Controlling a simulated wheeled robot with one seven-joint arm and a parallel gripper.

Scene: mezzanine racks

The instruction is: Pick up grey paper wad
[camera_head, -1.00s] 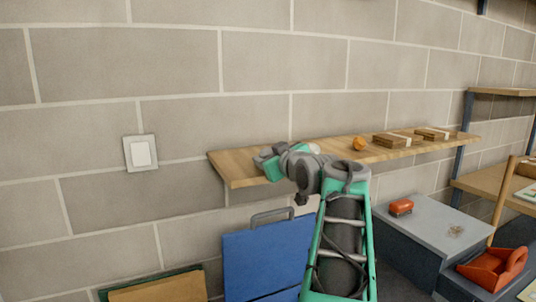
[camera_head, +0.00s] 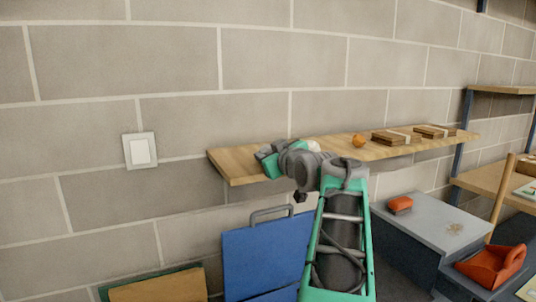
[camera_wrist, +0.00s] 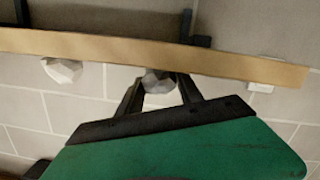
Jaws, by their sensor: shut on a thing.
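The grey paper wad (camera_wrist: 158,82) is between the two fingers of my gripper (camera_wrist: 160,86) in the wrist view, against the edge of the wooden shelf (camera_wrist: 95,45). My gripper is shut on it. In the head view my gripper (camera_head: 265,154) is over the left end of the same shelf (camera_head: 235,165), and I cannot make out the wad there. A second, paler wad (camera_wrist: 62,70) is apart from my gripper in the wrist view. A pale thing (camera_head: 313,146) shows just behind my arm in the head view.
An orange thing (camera_head: 359,140) and brown stacks (camera_head: 391,137) lie further right on the shelf. A brick wall with a light switch (camera_head: 140,150) is behind. A blue panel (camera_head: 262,258) stands below, and a grey cabinet (camera_head: 425,215) is at right.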

